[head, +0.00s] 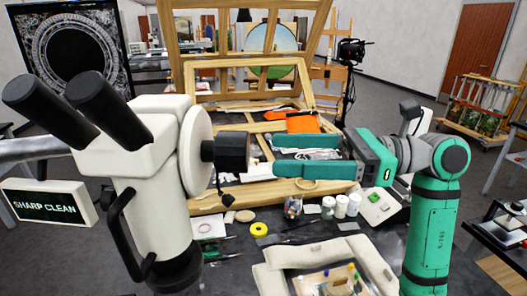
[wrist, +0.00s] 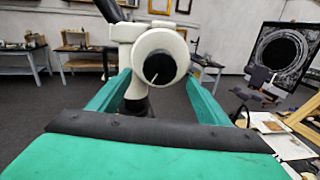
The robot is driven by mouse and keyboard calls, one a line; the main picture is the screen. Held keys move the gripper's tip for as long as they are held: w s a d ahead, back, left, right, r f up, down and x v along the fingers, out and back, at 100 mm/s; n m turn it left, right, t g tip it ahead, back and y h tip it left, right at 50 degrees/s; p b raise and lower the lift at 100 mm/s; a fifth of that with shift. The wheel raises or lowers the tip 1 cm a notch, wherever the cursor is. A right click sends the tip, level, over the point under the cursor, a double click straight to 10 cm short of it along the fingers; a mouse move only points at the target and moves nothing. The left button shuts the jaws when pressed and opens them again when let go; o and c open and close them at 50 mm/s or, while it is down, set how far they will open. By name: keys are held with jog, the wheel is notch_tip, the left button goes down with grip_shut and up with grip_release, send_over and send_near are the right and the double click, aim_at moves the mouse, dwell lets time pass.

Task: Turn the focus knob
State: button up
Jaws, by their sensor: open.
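The white microscope (head: 150,205) stands at left in the head view, with two black eyepieces. Its black focus knob (head: 231,152) sticks out to the right from a round white housing. In the wrist view the knob (wrist: 160,67) is a dark round face with a short white mark, framed by the white housing. My gripper (head: 276,155) is green and open, its two fingers pointing left at the knob with a gap before it. In the wrist view my gripper (wrist: 160,85) has one finger on each side of the knob. Nothing is held.
A sign (head: 46,206) reads "SHARP CLEAN". A screen (head: 75,48) shows a round ringed pattern. A wooden easel box (head: 300,188) stands behind my gripper. Several small jars (head: 341,206) and a padded tray (head: 378,262) are on the table below it.

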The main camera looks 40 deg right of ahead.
jog(key=shift+v, duration=1.35)
jog(key=shift+a, duration=0.1)
dwell(0.8)
